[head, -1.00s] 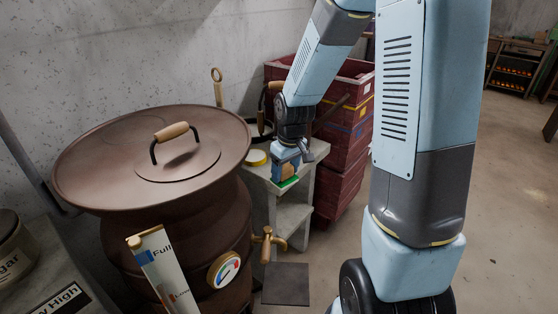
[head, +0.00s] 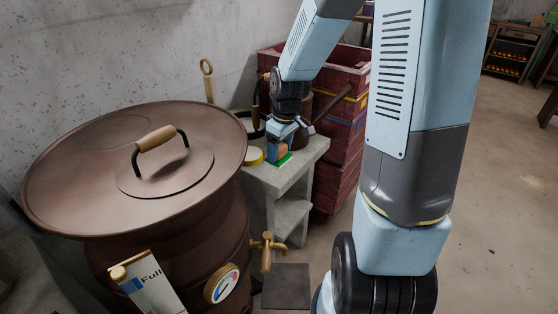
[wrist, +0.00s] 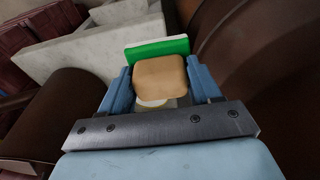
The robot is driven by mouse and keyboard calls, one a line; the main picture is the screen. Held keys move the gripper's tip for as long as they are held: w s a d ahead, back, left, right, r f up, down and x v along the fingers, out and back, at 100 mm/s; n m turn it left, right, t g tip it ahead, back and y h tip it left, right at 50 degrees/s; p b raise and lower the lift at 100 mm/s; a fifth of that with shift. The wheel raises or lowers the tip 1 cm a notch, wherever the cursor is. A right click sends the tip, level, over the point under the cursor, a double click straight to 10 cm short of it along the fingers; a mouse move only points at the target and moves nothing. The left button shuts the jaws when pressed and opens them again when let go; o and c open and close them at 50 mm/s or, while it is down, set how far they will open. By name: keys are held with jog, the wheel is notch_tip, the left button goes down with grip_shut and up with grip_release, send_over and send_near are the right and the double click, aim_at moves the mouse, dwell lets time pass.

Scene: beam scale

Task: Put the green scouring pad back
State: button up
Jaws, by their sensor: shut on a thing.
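The green scouring pad (head: 284,160) has a tan block (head: 281,150) on its back. My gripper (head: 281,147) is shut on the tan block, with the green face pointing down in the head view. The pad is at the top of the pale stone stand (head: 313,148); I cannot tell whether it touches it. In the wrist view the tan block (wrist: 160,78) sits between the two blue fingers, and the green pad (wrist: 157,48) with a pale edge lies beyond it. A pale round thing below the block is partly hidden.
A large brown lidded barrel (head: 60,180) with a brass tap (head: 266,247) stands left of the stand. Dark red crates (head: 345,130) stand behind to the right. Open floor (head: 490,220) lies right.

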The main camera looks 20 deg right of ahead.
jog(key=w+f, duration=0.2)
jog(key=w+d+f, duration=0.1)
jog(key=w+f, duration=0.4)
jog(key=shift+d, duration=0.35)
jog(key=shift+w+f, duration=0.15)
jog(key=shift+f, duration=1.45)
jog(key=o, duration=1)
